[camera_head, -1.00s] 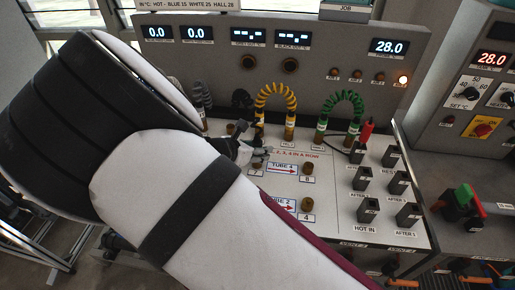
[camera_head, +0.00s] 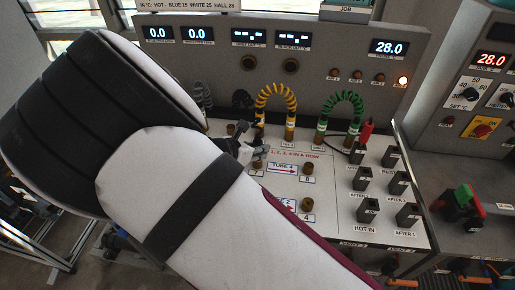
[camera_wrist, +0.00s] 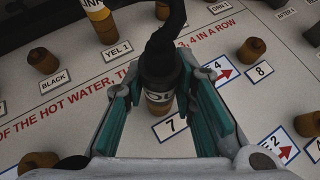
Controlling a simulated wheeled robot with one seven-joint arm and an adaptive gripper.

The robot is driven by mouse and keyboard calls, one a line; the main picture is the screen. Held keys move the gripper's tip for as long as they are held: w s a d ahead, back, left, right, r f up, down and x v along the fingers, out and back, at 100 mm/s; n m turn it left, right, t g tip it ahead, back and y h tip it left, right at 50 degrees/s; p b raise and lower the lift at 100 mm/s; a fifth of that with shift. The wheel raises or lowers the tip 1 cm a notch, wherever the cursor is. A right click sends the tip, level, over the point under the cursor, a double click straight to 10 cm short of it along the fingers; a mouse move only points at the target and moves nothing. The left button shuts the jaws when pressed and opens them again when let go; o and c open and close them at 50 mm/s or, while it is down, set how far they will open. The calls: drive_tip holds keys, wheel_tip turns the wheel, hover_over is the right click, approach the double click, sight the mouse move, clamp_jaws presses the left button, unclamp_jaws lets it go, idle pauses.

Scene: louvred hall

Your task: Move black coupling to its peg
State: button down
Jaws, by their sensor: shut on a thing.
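The black coupling (camera_wrist: 160,68) is dark, with a white band and a black hose rising from its top. My gripper (camera_wrist: 162,92) is shut on it, one teal-padded finger on each side. A brass-coloured part shows below the band, near the label 7; I cannot tell whether it is the coupling's end or a peg. A brass peg (camera_wrist: 42,60) stands bare beside the BLACK label (camera_wrist: 55,82), left of the gripper.
A yellow hose (camera_head: 275,95) and a green hose (camera_head: 343,104) arch behind the gripper on the right. Bare brass pegs stand at label 8 (camera_wrist: 252,50) and at lower right (camera_wrist: 308,124). Several black blocks (camera_head: 368,210) occupy the panel's right side.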

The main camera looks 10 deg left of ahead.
sight(257, 142)
drive_tip(key=shift+r, duration=0.1)
drive_tip(key=shift+r, duration=0.2)
drive_tip(key=shift+r, duration=0.1)
drive_tip(key=shift+r+p, duration=1.7)
drive_tip(key=shift+r, duration=1.35)
